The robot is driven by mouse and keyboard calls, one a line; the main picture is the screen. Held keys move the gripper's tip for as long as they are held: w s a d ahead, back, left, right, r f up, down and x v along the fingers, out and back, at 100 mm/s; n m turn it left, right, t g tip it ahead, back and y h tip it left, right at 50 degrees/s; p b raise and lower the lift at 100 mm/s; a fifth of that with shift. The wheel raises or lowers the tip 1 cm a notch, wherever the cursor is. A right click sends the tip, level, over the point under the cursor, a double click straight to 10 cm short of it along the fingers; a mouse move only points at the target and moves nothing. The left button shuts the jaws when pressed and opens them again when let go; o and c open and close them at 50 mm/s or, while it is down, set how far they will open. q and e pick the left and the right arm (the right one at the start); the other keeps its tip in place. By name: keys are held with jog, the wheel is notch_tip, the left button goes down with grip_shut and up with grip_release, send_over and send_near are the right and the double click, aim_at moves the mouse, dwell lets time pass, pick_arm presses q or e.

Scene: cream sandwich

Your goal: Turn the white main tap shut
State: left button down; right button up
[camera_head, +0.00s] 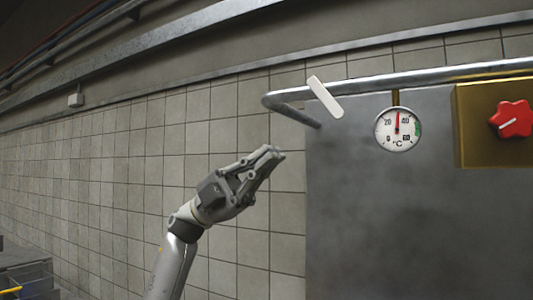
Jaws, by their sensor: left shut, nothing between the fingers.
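The white main tap (325,97) is a flat white lever on the metal pipe, near its bend at the upper middle. The lever is tilted, its upper end to the left and its lower end to the right, across the pipe. My left gripper (277,153) is shut and empty, below and to the left of the lever, apart from it. It points up and to the right in front of the tiled wall. My right gripper is not in view.
A metal pipe (440,75) runs along the wall top. A round dial thermometer (398,129) hangs below it. A red knob (513,119) sits on a brass box (478,142) at the right. A grey panel (420,230) fills the lower right.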

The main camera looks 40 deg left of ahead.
aim_at(327, 99)
pick_arm(q)
jog(key=p+x, duration=0.4)
jog(key=x, duration=0.6)
jog(key=shift+p, duration=0.3)
jog(key=shift+f, duration=0.1)
jog(key=shift+d+t+h+b, duration=0.15)
jog(key=shift+t+h+b, duration=0.15)
jog(key=shift+b, duration=0.1)
